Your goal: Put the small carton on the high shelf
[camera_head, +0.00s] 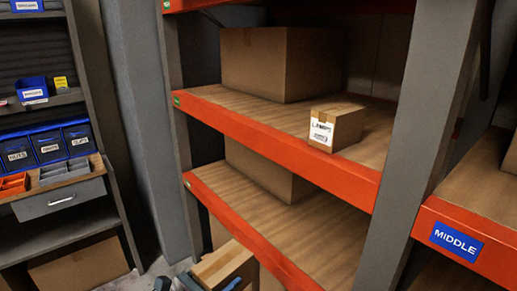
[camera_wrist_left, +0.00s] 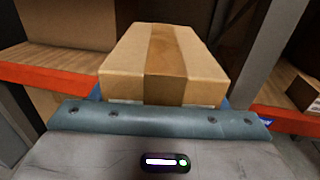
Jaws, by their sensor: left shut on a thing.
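A small brown carton with a tape strip (camera_head: 224,264) is held by my left gripper (camera_head: 211,281) at the bottom of the head view, in front of the rack. The gripper's blue-grey fingers are on either side of it. The held carton (camera_wrist_left: 160,62) fills the middle of the left wrist view and looks level; its underside is hidden. In the head view an orange beam (camera_head: 210,3) crosses the top edge; no label naming the high shelf shows. Another small carton with a LAMPS label (camera_head: 347,123) stands on the shelf below that beam. My right gripper is not in view.
Large cartons stand on the upper board (camera_head: 272,50) and lower board (camera_head: 262,173). A grey upright (camera_head: 428,100) parts this bay from one with a MIDDLE label (camera_head: 456,241). A rack with blue bins (camera_head: 48,145) stands left. Bare board lies around the LAMPS carton.

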